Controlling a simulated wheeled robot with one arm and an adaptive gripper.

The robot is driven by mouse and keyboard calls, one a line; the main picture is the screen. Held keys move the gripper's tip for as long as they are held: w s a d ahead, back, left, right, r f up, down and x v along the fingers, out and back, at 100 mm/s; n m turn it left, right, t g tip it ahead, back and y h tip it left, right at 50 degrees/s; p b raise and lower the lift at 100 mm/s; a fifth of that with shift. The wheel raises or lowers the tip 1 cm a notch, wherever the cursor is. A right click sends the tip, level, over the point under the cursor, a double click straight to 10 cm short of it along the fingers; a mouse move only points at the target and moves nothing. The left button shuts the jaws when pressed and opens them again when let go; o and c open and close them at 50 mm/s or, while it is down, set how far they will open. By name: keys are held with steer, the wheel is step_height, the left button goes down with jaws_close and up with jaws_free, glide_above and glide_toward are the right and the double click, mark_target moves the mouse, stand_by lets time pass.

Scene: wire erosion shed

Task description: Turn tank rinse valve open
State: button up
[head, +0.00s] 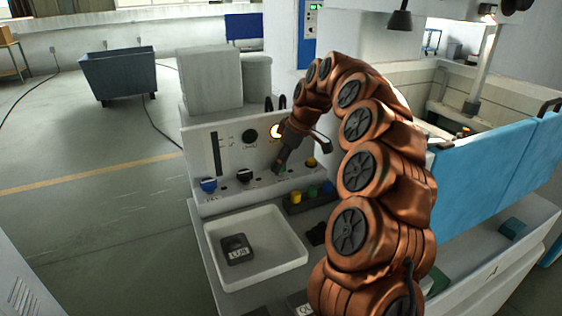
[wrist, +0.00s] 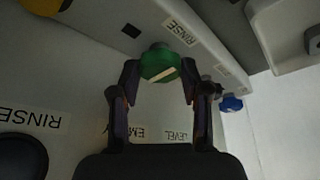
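A green round knob (wrist: 160,66) with a pale, slanted bar across its face sticks out of the light panel in the wrist view. A RINSE label (wrist: 180,32) is beside it. My gripper (wrist: 161,76) has one fingertip on each side of the knob, at or very near its edges. Whether the fingers press on it cannot be told. In the head view my gripper (head: 279,166) reaches the lower front of the white control panel (head: 198,150), and the green knob there is hidden behind it.
A black knob (head: 245,176) and a blue knob (head: 208,185) are left of my gripper, a yellow knob (head: 311,162) right. Below are a box of coloured buttons (head: 292,209) and a white tray (head: 285,262) holding a dark meter (head: 236,249).

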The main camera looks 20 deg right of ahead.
steer(key=shift+o, duration=0.7)
steer(key=shift+r, duration=0.1)
steer(key=v, duration=1.1)
steer(key=shift+r, duration=0.35)
steer(key=shift+s, duration=0.1)
steer(key=shift+r, duration=0.1)
